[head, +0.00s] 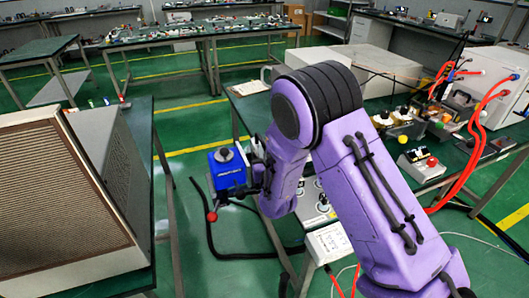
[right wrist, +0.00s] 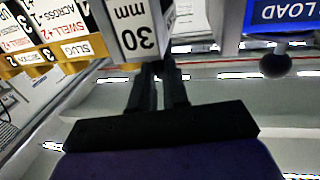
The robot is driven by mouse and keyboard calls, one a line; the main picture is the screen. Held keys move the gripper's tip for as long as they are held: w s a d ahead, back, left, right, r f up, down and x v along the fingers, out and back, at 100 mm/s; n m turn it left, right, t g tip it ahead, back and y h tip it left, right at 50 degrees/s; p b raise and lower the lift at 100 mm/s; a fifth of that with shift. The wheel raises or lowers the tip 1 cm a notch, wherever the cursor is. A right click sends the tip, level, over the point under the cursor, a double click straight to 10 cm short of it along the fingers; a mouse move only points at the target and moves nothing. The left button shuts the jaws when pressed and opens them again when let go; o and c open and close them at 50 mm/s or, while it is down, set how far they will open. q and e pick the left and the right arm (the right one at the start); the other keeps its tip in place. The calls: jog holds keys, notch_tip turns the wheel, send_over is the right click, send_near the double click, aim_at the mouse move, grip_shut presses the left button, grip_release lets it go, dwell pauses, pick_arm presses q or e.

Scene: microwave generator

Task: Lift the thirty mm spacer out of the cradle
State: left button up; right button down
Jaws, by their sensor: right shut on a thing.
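The thirty mm spacer (right wrist: 138,30) is a pale block marked "30 mm", upside down at the top middle of the right wrist view. My right gripper (right wrist: 158,72) is shut on it, with dark fingers close together at the label's lower edge. In the head view my right gripper (head: 262,178) is partly hidden by my purple arm, beside a blue box. I cannot make out the spacer clearly there. I cannot identify the cradle, or tell whether the spacer still touches it. My left gripper is not in view.
The blue box (head: 228,168) has a grey knob on top and a red ball (head: 211,216) below. A lettered blue part (right wrist: 285,12) is right of the spacer; yellow-edged labelled plates (right wrist: 62,52) are left. A beige louvred cabinet (head: 75,195) stands left. Red hoses (head: 470,160) run right.

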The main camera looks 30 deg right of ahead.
jog(key=shift+a, duration=0.1)
jog(key=shift+w+a, duration=0.2)
jog(key=shift+a, duration=0.4)
jog(key=shift+w+a, duration=0.15)
jog(key=shift+a, duration=0.45)
jog(key=c, duration=1.1)
grip_release()
jog(key=shift+d, duration=0.1)
jog(key=shift+s, duration=0.15)
jog(key=b+v, duration=0.1)
jog(key=v, duration=0.9)
jog(key=shift+s+b, duration=0.15)
jog(key=shift+b, duration=0.2)
